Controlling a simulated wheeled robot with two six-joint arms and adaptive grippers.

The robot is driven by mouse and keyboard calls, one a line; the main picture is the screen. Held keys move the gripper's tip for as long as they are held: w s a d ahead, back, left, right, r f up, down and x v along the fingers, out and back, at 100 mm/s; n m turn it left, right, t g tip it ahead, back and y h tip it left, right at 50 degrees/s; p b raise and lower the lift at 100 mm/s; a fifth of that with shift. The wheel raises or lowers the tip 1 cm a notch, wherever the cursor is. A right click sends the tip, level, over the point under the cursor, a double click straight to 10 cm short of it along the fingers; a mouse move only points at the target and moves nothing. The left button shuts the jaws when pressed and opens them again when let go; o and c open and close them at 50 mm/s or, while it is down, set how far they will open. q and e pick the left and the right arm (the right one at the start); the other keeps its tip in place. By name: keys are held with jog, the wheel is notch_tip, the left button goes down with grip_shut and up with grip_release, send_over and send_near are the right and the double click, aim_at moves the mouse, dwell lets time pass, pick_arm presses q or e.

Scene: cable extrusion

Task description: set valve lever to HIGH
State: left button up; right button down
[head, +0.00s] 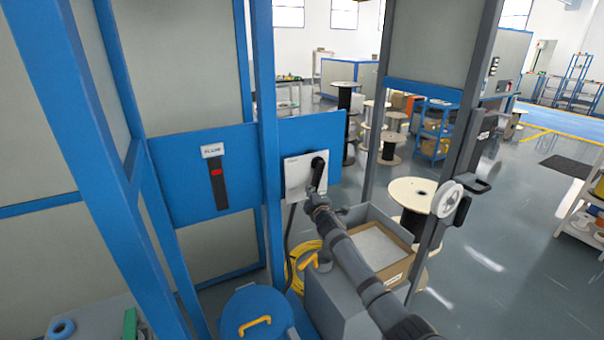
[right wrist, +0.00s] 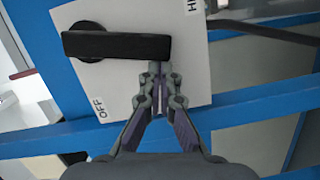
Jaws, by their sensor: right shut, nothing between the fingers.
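The valve plate (head: 295,180) is a white panel on the blue crossbar. Its black lever (head: 317,172) is at the plate's right side. In the right wrist view the lever (right wrist: 115,46) runs from its round pivot at the left to a free end at the right. The OFF label (right wrist: 98,106) is at the plate's lower left, and a partly cut-off label starting "HI" (right wrist: 192,6) is at the top right. My right gripper (right wrist: 160,72) is shut and empty, its fingertips just below the lever's free end. I cannot tell if they touch. My left gripper is not in view.
Blue posts (head: 265,150) frame the panel. A gauge with a red mark (head: 218,172) is left of the valve. Below are a blue drum (head: 255,312) and an open carton (head: 375,245). A handwheel (head: 447,199) is at the right.

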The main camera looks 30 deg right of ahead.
jog(key=shift+d+f+n+t+b, duration=0.15)
jog(key=shift+d+f+n+b, duration=0.15)
jog(key=shift+d+n+b, duration=0.35)
jog(key=shift+d+f+n+t+b, duration=0.2)
jog(key=shift+d+n+b, duration=0.25)
jog(key=shift+n, duration=0.3)
